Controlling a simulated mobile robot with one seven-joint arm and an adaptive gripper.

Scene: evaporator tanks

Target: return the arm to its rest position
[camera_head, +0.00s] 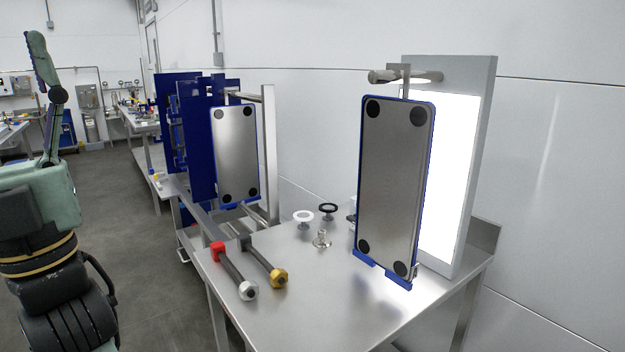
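My arm stands at the left edge of the picture, with black lower links and a green gripper body. My gripper (40,62) points up, clear of the bench and off to its left. I see its fingers edge-on, one in line with the other, so the gap between them is hidden. Nothing held shows at the fingertips. No part of the arm touches the bench or the things on it.
A steel bench (330,300) fills the middle. On it are a framed plate (395,185) hanging before a lit panel (455,170), two rod tools (235,272) (265,262) and small round fittings (303,217). Behind are blue racks (195,140) with another plate (236,155). Grey floor (140,260) is clear between arm and bench.

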